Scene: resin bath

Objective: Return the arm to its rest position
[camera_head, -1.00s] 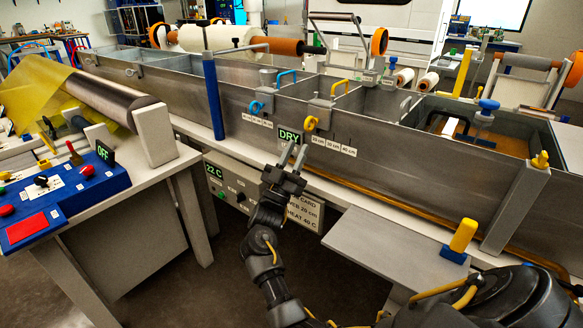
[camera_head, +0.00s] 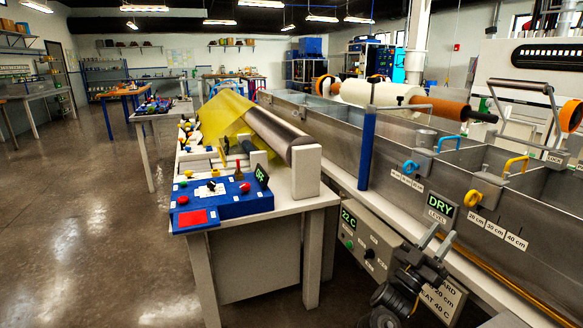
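My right gripper (camera_head: 432,243) is in the lower right of the head view, in front of the resin bath (camera_head: 340,141). Its fingers point up toward the front wall, just below and left of the DRY sign (camera_head: 440,207). The fingers look apart with nothing between them. I cannot tell whether they touch the bath wall. The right forearm runs down out of the picture. My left arm and gripper do not show.
A grey roller (camera_head: 275,135) with yellow film (camera_head: 222,113) lies behind the box. The floor (camera_head: 90,225) at left is clear.

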